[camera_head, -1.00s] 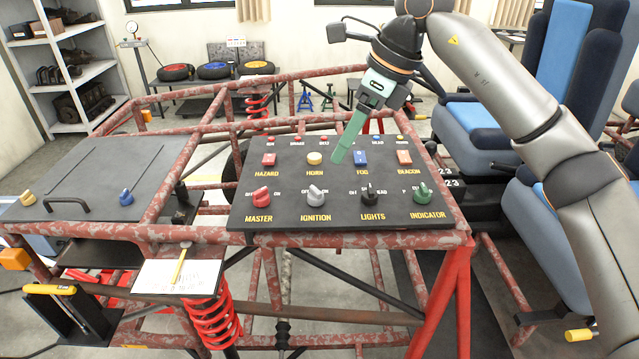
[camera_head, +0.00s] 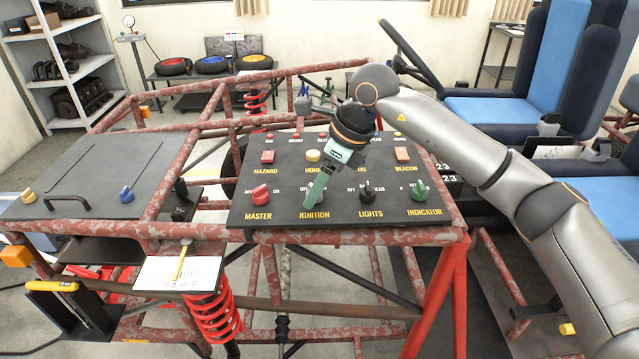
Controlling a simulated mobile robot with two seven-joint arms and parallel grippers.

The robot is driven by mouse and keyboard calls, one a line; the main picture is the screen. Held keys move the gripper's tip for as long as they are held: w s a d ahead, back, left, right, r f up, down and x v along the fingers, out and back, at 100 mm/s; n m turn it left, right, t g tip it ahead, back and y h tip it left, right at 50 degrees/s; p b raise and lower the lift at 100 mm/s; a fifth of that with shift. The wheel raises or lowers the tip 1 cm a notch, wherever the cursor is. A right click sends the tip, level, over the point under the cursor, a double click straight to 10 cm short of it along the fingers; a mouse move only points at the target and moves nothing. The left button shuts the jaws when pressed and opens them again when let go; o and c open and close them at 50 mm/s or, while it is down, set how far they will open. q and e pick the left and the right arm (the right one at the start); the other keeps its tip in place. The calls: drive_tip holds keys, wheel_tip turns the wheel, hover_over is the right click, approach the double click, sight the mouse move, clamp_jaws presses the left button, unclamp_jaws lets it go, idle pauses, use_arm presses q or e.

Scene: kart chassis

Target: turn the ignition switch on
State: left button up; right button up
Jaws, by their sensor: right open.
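The dark switch panel (camera_head: 285,217) lies across the red chassis frame. The ignition switch is a grey knob above the yellow IGNITION label (camera_head: 315,216). My right gripper (camera_head: 314,196) reaches down over this knob, its green fingers covering most of it. Its jaws are open. I cannot tell whether the fingers touch the knob or straddle it. The knob's pointing direction is mostly hidden. My left gripper is not in view.
The red master knob (camera_head: 261,194) is left of the ignition. The black lights knob (camera_head: 366,192) and green indicator knob (camera_head: 418,190) are to its right. The hazard button (camera_head: 267,157), horn button (camera_head: 313,156) and beacon button (camera_head: 402,154) sit behind.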

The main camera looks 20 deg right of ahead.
drive_tip(key=shift+c, duration=0.4)
clamp_jaws()
